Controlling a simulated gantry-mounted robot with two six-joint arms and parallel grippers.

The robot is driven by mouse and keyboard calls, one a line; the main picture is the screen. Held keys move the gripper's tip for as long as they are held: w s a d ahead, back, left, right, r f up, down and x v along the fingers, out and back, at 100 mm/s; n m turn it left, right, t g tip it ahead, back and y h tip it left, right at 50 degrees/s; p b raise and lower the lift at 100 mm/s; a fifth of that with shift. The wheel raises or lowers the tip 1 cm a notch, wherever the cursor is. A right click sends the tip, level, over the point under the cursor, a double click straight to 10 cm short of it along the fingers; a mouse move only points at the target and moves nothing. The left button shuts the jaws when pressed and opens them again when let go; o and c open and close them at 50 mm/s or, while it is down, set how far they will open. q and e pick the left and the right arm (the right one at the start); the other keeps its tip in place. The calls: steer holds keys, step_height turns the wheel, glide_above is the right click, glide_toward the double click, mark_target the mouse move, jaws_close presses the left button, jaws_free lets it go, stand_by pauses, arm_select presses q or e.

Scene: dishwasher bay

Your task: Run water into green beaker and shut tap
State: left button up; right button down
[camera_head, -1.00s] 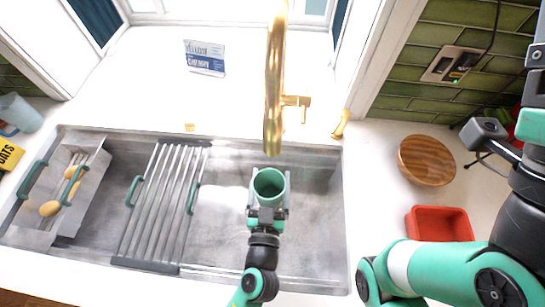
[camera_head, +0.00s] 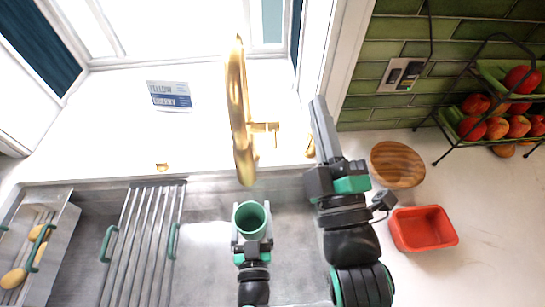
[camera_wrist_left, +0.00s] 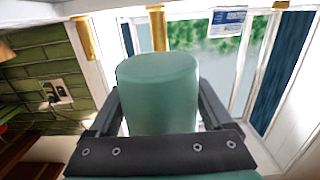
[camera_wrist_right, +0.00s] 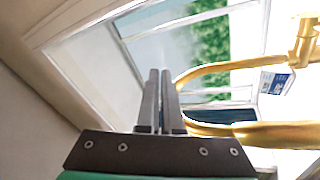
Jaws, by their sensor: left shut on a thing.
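My left gripper (camera_head: 251,238) is shut on the green beaker (camera_head: 250,221), which stands upright over the sink with its open mouth up. The beaker fills the middle of the left wrist view (camera_wrist_left: 158,95). The gold tap (camera_head: 238,110) rises behind the sink, and its spout end shows just above the beaker in the head view. I see no water stream. The tap handle (camera_head: 265,127) sticks out to the right of the tap. My right gripper (camera_head: 318,102) is to the right of the handle, apart from it. Its fingers are together and empty in the right wrist view (camera_wrist_right: 158,98).
A drying rack (camera_head: 145,240) and a caddy (camera_head: 60,215) with yellow items lie left in the sink. A small gold fitting (camera_head: 310,146) is beside my right gripper. A wooden bowl (camera_head: 397,164), red tray (camera_head: 424,229) and fruit stand (camera_head: 480,140) stand right.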

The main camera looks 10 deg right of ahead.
steer(key=s+a+f+n+g, duration=0.1)
steer(key=a+f+n+g, duration=0.2)
steer(key=f+n, duration=0.8)
steer(key=n+g, duration=0.2)
steer(key=n, duration=0.7)
glide_toward(274, 129)
steer(key=w+f, duration=0.3)
steer(key=f, duration=0.2)
steer(key=shift+w+a, duration=0.2)
steer(key=shift+a, duration=0.15)
